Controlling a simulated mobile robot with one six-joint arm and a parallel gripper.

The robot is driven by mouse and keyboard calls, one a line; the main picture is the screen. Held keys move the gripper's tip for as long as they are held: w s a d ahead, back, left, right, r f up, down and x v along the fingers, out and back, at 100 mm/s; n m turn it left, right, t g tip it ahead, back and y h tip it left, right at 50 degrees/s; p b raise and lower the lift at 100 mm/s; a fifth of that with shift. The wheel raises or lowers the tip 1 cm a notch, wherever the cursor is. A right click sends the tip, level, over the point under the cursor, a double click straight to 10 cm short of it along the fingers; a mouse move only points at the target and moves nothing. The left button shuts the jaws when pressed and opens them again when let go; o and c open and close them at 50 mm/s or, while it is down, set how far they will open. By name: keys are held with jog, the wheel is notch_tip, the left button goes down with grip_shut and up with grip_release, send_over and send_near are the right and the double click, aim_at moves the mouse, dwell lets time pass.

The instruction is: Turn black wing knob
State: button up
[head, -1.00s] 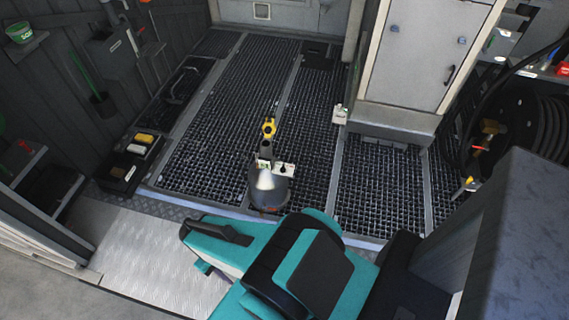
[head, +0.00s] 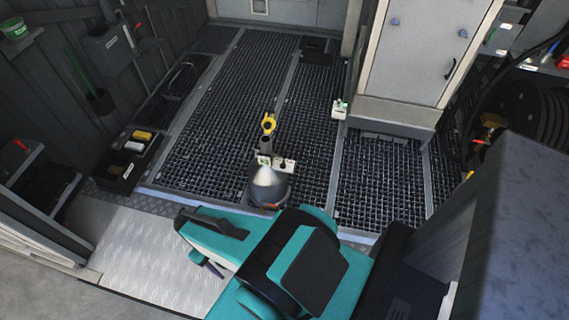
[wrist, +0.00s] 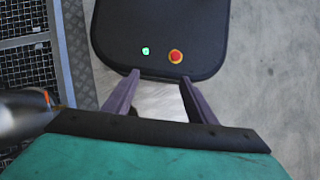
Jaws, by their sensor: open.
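A small black part (head: 284,163), which looks like the wing knob, sits on a white box fixed beside a dark post on the grated floor. It is too small to tell how its wings are turned. My gripper (head: 206,264) is low at the front left of this post, well apart from the knob, and partly hidden by my teal arm. In the wrist view my gripper (wrist: 158,82) is open, with two purple fingers spread and nothing between them. The knob is not visible there.
The post carries a yellow ring (head: 268,124) on top and a grey cone (head: 266,187) at its foot. Another white box (head: 339,109) stands by the pale cabinet (head: 415,55). A black tray (head: 128,162) lies at left. The grating (head: 215,150) left of the post is clear.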

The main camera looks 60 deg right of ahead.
jog(key=w+d+f+t+y+b, duration=0.2)
jog(key=w+d+f+b, duration=0.3)
jog(key=w+d+b, duration=0.7)
jog(key=w+d+t+b, duration=0.1)
jog(key=w+d+b, duration=0.15)
jog(key=d, duration=0.25)
jog(key=w+d+n+t+y+b, duration=0.1)
jog(key=d+b, duration=0.2)
jog(key=d, duration=0.3)
jog(key=w+d+t+b, duration=0.1)
jog(key=w+d+b, duration=0.15)
jog(key=d, duration=0.25)
jog(key=s+d+r+n+t+b, duration=0.1)
jog(key=s+d+t+b, duration=0.25)
jog(key=d+b, duration=1.1)
jog(key=s+d+r+h+b, duration=0.1)
jog(key=s+d+r+b, duration=0.1)
jog(key=s+d, duration=0.3)
jog(key=s+d+r+n+t+h+b, duration=0.1)
jog(key=s+d, duration=0.4)
jog(key=d, duration=0.7)
notch_tip(320, 180, up, 2)
jog(key=shift+d+r+b, duration=0.15)
jog(key=shift+d+b, duration=0.15)
jog(key=shift+b, duration=0.25)
jog(key=shift+w, duration=0.1)
